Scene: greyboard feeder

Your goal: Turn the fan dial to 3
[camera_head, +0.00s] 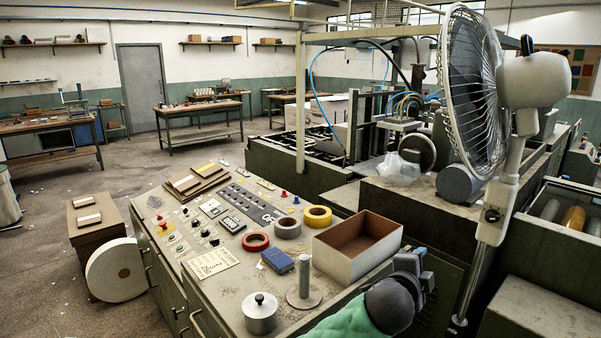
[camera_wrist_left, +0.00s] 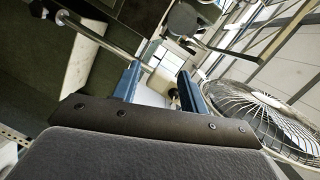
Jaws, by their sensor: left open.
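The fan (camera_head: 470,80) stands at the right on a pale pole, its wire cage facing left. A dark round dial (camera_head: 491,215) sits on the pale control housing (camera_head: 497,195) of the pole. Its numbers are too small to read. My left gripper (camera_head: 424,268) is open and empty, left of and lower than the dial, apart from it. In the left wrist view the gripper's two blue fingers (camera_wrist_left: 161,72) are spread. A small dark knob (camera_wrist_left: 173,97) on a pale housing shows between them, with the fan cage (camera_wrist_left: 265,115) at the right. My right gripper is not in view.
Green machinery (camera_head: 430,205) stands behind the gripper.

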